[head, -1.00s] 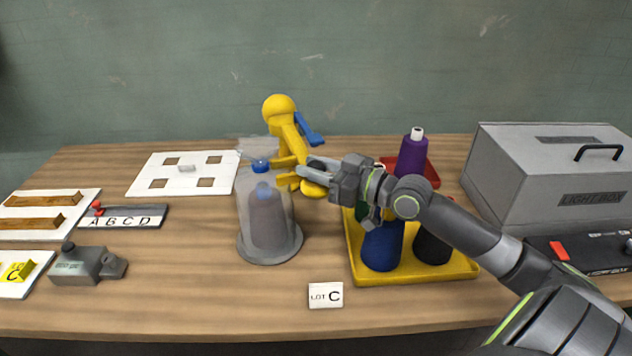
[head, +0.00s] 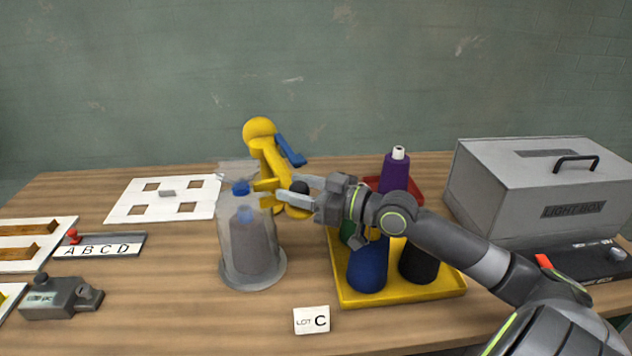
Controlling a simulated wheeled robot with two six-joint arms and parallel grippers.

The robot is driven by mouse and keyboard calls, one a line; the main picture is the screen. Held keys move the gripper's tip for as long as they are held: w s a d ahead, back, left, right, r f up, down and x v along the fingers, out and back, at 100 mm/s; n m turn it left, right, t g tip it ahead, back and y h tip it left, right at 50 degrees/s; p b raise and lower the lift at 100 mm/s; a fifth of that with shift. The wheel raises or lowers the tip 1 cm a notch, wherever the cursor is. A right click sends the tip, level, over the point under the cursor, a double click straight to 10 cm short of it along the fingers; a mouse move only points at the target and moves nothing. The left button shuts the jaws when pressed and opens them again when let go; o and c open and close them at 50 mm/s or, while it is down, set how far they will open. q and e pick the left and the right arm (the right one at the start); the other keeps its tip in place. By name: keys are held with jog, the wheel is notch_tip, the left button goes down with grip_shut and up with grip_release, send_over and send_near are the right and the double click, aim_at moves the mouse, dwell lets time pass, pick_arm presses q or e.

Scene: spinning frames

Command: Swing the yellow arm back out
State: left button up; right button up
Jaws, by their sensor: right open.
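The yellow arm (head: 268,160) stands on a post behind the clear cover, with a round yellow head, a blue lever (head: 291,151) and a yellow branch reaching left over the cover. My left gripper is not in view.
A yellow tray (head: 400,294) with blue, black and green cones lies under my right forearm. A purple cone (head: 394,172) stands on a red tray behind. The grey light box (head: 530,195) is at right. A LOT C card (head: 312,320) lies in front.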

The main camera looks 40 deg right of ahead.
jog(key=p+v, duration=0.7)
jog(key=v, duration=1)
jog(key=shift+s, duration=0.15)
jog(key=shift+c, duration=0.2)
